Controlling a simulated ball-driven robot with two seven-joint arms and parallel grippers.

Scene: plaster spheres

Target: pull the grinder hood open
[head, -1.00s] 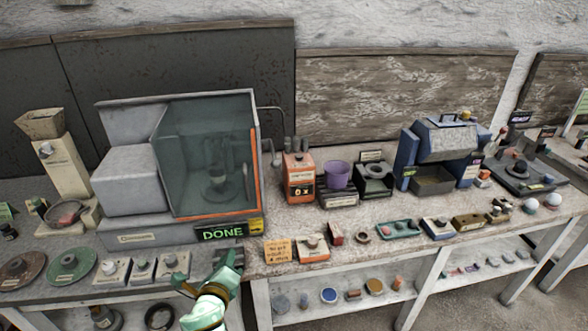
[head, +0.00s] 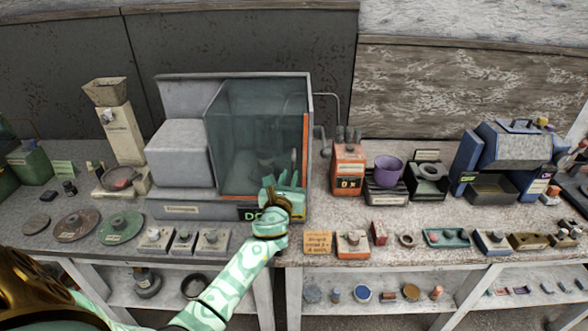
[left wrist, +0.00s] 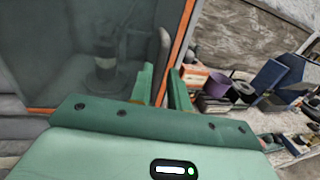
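The grinder (head: 180,155) is a grey machine at the back of the bench. Its hood (head: 245,125) is a smoky clear box with an orange right edge, and it is down over the inside. An upright grey handle (head: 294,160) sits near the hood's front right edge; it also shows in the left wrist view (left wrist: 164,48). My left gripper (head: 284,190) is just in front of the handle's lower part. In the left wrist view its two green fingers (left wrist: 162,86) are apart, with the handle close to their tips. Whether they touch it is unclear. My right gripper is out of view.
A green lit sign (head: 255,214) on the grinder's base is partly covered by my gripper. An orange box (head: 348,170), a purple cup (head: 389,170) and a blue machine (head: 510,150) stand to the right. Discs and small blocks line the bench front.

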